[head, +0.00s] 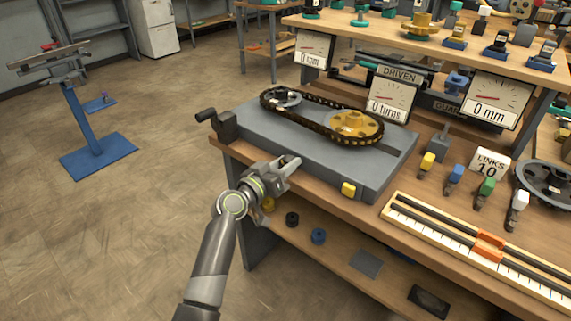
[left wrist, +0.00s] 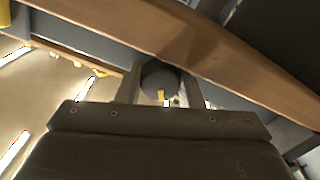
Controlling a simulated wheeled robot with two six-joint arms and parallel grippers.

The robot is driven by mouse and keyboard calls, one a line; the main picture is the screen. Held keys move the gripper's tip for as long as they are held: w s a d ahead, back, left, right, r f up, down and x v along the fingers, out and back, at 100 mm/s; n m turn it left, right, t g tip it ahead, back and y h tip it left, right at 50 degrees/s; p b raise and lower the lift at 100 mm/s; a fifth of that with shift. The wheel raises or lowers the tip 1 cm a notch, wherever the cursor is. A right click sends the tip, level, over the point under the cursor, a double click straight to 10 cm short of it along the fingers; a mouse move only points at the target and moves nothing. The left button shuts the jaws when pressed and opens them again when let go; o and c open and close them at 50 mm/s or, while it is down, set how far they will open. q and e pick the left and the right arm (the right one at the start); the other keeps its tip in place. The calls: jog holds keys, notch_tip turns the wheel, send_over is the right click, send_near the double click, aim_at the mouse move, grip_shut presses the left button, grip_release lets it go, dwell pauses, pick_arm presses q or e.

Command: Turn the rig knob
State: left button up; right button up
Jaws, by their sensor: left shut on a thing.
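The rig (head: 310,150) is a grey slab on the workbench, with a chain looped around a small grey sprocket and a larger gold sprocket (head: 355,127). My left gripper (head: 290,164) is at the slab's front side, near its left part. In the left wrist view, a dark round knob (left wrist: 153,80) with a yellow mark sits between the two fingers of my left gripper (left wrist: 160,88), which is shut on it. In the head view the knob is hidden by the gripper. My right gripper is not in view.
A black crank (head: 222,124) sticks out at the slab's left end. A yellow block (head: 349,189) is on its front side. Dial signs, including "0 turns" (head: 389,101), stand behind. A shelf (head: 330,262) runs below.

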pick_arm(q)
jog(key=o, duration=1)
